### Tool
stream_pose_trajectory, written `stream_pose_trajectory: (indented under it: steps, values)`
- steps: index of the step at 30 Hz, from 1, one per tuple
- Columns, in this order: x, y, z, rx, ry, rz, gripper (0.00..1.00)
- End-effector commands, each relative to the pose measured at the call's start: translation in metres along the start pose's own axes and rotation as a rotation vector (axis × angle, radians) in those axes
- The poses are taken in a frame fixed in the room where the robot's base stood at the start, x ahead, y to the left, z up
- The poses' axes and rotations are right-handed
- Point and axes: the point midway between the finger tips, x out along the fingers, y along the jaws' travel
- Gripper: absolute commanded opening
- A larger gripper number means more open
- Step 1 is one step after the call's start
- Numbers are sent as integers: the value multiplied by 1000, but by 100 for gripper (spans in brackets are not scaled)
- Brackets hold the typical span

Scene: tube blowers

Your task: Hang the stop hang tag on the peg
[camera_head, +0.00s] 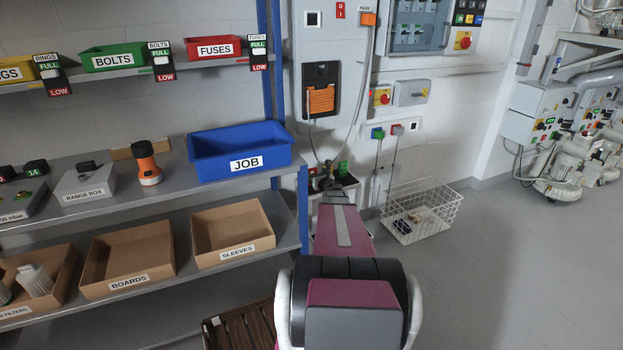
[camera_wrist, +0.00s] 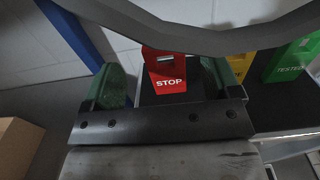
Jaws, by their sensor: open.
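The red stop hang tag (camera_wrist: 169,74), marked STOP, stands in the wrist view between the two green fingers of my gripper (camera_wrist: 165,82). The fingers are apart, one on each side of the tag, and do not grip it. A curved grey band crosses the top of the wrist view and hides part of the background near the tag. In the head view my arm reaches to a small stand below the wall panel, and the red tag cannot be made out there. I cannot identify the peg in either view.
A yellow tag (camera_wrist: 240,66) and a green TESTED tag (camera_wrist: 291,60) stand right of the red one on a dark surface (camera_wrist: 290,108). A blue post (camera_wrist: 72,28) rises at the left.

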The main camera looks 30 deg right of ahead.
Motion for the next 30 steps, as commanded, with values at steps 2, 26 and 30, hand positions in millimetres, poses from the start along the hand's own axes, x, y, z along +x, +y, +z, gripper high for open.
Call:
stream_pose_trajectory:
  steps: [2,26,30]
  values:
    - [5,0,0,1,0,0,83]
    - [54,-2,-2,2,1,-1,44]
    - [54,-2,-2,2,0,-1,30]
